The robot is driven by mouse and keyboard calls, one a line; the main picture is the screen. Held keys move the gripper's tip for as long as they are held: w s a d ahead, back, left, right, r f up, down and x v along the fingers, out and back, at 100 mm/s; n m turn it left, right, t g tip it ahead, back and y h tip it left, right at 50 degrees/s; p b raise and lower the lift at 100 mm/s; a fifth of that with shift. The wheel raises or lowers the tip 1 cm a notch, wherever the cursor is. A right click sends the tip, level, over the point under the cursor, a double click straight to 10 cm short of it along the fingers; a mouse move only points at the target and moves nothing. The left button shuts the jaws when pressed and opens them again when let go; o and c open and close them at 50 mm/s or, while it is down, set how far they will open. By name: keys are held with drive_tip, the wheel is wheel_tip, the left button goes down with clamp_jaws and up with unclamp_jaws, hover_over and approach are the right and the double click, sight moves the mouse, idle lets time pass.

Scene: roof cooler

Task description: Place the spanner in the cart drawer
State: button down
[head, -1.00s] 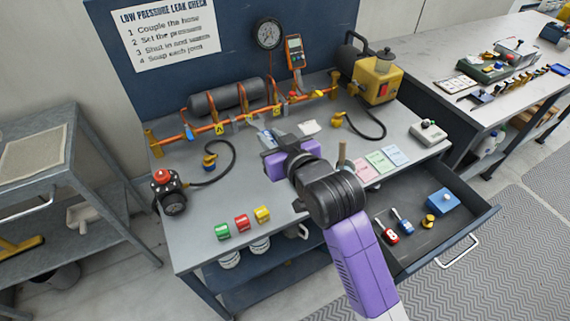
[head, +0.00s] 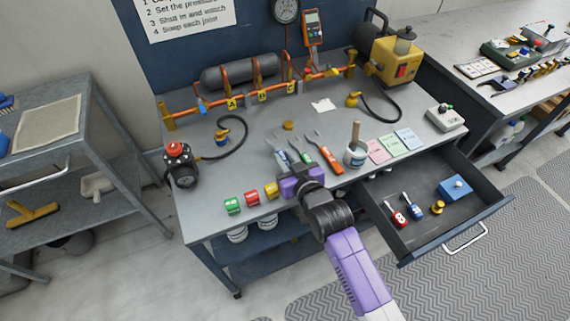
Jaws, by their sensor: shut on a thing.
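Several fork-headed spanners are grouped at the middle front of the grey bench top. One has an orange-red handle (head: 330,160) and lies to the right of my gripper, apart from it. Two more spanners (head: 299,149) with paler, bluish or greenish handles reach beyond the jaws. My gripper (head: 296,174), with purple jaws, is low at the bench's front edge and shut on a spanner. The jaws hide the handle ends, so I cannot tell which one is held. The drawer (head: 400,245) is pulled open at the right front, below the bench top.
The drawer holds a red-handled tool (head: 397,215), a blue-handled tool (head: 408,203), a yellow part (head: 437,207) and a blue box (head: 455,188), with bare floor at its front. A pot with a brush (head: 355,155) stands right of the spanners. Coloured tape rolls (head: 251,197) stand left.

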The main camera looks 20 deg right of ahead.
drive_tip(key=shift+f, duration=1.35)
drive_tip(key=shift+f, duration=0.2)
drive_tip(key=c, duration=1.3)
unclamp_jaws()
drive_tip(key=shift+o, duration=0.2)
drive_tip(key=shift+r, duration=0.15)
drive_tip(key=v, duration=1.2)
drive_tip(key=shift+b, duration=0.3)
